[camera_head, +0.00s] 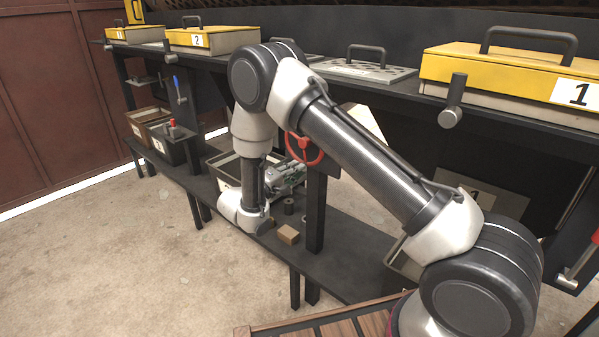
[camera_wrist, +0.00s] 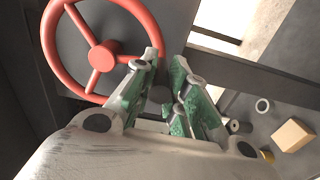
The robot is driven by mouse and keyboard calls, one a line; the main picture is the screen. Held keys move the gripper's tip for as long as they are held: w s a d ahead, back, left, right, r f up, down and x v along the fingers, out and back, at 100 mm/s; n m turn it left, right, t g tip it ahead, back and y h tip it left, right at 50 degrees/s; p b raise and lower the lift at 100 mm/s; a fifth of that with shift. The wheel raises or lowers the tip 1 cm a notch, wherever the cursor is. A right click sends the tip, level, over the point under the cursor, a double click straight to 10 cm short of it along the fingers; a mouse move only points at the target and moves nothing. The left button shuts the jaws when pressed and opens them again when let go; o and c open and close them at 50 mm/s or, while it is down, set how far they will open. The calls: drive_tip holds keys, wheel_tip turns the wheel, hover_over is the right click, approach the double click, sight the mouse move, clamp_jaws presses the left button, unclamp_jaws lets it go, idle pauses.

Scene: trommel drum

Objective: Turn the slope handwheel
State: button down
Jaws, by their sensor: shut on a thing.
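The red slope handwheel (camera_head: 304,148) is mounted on a dark post, partly behind my arm in the head view. In the wrist view the handwheel (camera_wrist: 103,54) fills the upper left, with its hub, spokes and rim showing. My gripper (camera_wrist: 166,62) has its green-padded fingers at the lower right of the rim, with the left fingertip overlapping it. The gripper is shut on the rim; the exact contact is partly hidden by the finger. In the head view my gripper (camera_head: 297,170) is just below and left of the wheel.
The post (camera_head: 317,205) stands close to the gripper. Yellow-lidded boxes (camera_head: 212,37) sit on the upper ledge. Open floor (camera_head: 110,260) is at the left.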

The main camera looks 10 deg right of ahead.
drive_tip(key=w+a+r+m, duration=0.3)
drive_tip(key=w+m, duration=0.3)
drive_tip(key=m, duration=0.6)
drive_tip(key=shift+a+m, duration=0.4)
drive_tip(key=shift+a, duration=0.35)
drive_tip(key=shift+r, duration=0.15)
drive_tip(key=c, duration=1.5)
unclamp_jaws()
drive_tip(key=shift+o, duration=0.7)
drive_tip(key=shift+a, duration=0.2)
drive_tip(key=v, duration=1.1)
drive_tip(key=shift+s, duration=0.3)
drive_tip(key=shift+a, duration=0.15)
